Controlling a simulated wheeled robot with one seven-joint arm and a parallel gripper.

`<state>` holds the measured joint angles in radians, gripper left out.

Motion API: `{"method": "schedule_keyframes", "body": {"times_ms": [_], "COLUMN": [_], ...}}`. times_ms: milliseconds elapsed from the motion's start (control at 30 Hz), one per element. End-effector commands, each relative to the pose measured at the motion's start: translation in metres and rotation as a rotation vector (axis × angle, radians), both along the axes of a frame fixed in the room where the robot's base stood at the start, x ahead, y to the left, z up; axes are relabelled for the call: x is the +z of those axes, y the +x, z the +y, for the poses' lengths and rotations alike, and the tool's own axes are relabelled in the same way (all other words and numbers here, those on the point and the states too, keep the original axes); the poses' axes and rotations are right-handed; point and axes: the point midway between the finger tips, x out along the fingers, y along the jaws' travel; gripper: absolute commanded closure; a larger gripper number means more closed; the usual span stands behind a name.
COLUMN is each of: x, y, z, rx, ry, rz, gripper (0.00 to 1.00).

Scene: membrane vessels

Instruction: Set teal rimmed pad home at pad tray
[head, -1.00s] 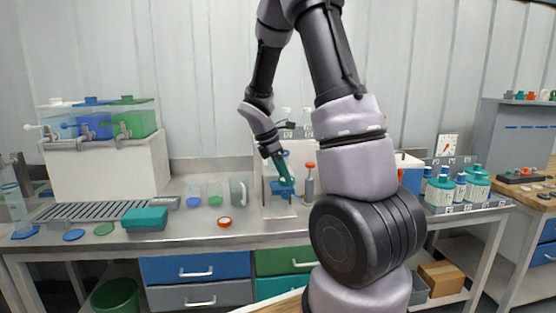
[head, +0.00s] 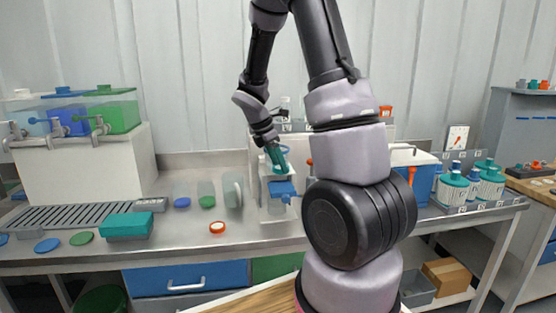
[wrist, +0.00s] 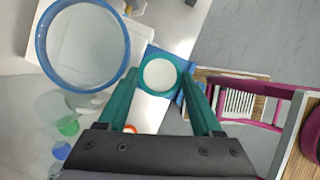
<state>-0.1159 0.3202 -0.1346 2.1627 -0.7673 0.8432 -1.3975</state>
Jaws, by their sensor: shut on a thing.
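My gripper (wrist: 161,77) is shut on the teal rimmed pad (wrist: 160,75), a white disc with a teal ring, held between its teal fingertips. A blue part (wrist: 152,53) shows behind the pad; I cannot tell whether they touch. In the head view my gripper (head: 278,163) points down at a white stand (head: 270,207) with a blue block (head: 283,189) on its front. The pad is not clear there. A large blue-rimmed round vessel (wrist: 45,45) is beside the pad in the wrist view. I cannot tell which part is the pad tray.
A teal box (head: 128,227), an orange ring (head: 217,227) and blue and green discs (head: 81,238) lie on the steel bench. Small clear vessels (head: 206,190) stand left of the stand. Teal-capped bottles (head: 453,188) stand at right. Bench front is partly clear.

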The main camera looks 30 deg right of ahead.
Motion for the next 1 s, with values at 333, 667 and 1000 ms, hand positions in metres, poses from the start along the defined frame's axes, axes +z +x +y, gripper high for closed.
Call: {"method": "schedule_keyframes", "body": {"times_ms": [333,667,1000], "x": [-0.021,-0.041,-0.053], "y": [0.0,-0.001,0.0], "z": [0.0,0.0,0.0], "rx": [0.0,0.001,0.0], "ry": [0.0,0.0,0.0], "rz": [0.001,0.002,0.0], "gripper": [0.85,0.85,0.85]}}
